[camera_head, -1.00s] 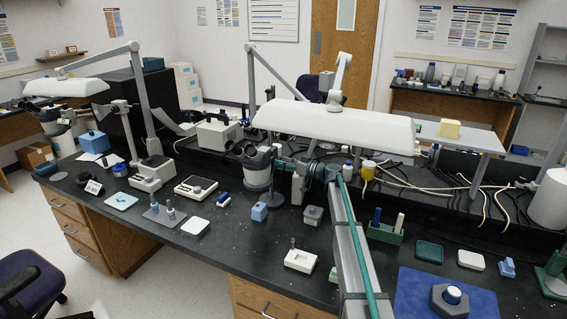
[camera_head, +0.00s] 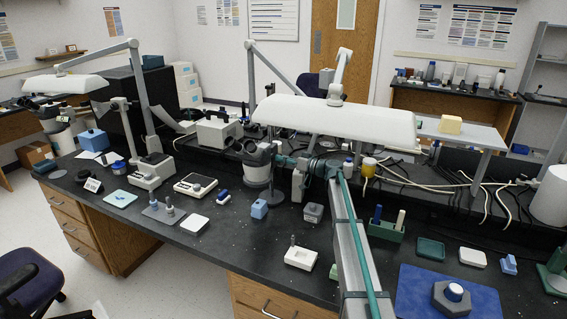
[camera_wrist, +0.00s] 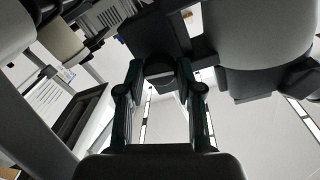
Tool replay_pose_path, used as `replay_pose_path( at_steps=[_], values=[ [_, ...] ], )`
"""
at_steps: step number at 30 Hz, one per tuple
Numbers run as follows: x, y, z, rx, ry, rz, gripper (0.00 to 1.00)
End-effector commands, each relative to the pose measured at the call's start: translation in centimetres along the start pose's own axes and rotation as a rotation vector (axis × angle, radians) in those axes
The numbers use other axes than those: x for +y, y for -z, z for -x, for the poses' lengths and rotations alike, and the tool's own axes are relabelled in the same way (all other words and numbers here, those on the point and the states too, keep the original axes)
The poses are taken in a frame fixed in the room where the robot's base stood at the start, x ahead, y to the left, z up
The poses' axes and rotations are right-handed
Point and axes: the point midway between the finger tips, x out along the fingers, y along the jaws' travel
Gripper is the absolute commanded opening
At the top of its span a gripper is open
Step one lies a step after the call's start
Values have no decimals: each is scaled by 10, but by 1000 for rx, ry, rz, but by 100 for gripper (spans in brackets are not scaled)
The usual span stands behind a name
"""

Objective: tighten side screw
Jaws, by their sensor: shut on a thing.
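The microscope (camera_head: 258,172), with a grey-white body and dark eyepieces, stands at the middle of the black bench in the head view. My gripper (camera_head: 284,162) is at the right side of its head, its teal fingers reaching left from my arm. In the wrist view my gripper (camera_wrist: 161,82) has its two fingers on either side of a dark, rounded knob (camera_wrist: 160,68), which looks like the side screw, and is shut on it. The screw is hidden behind the fingers in the head view.
A blue block (camera_head: 259,209), a grey box (camera_head: 313,212) and a white block with a post (camera_head: 300,258) stand in front. A green holder (camera_head: 386,231) is at the right. Bare bench lies between them.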

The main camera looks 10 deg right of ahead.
Motion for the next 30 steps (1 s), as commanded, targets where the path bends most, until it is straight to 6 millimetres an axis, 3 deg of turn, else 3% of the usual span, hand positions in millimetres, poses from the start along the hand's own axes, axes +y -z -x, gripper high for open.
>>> replay_pose_path(
  at_steps=[18,30],
  values=[
    [0,0,0,-32,-7,-500,0],
    [0,1,0,-42,-10,-664,0]
  ],
)
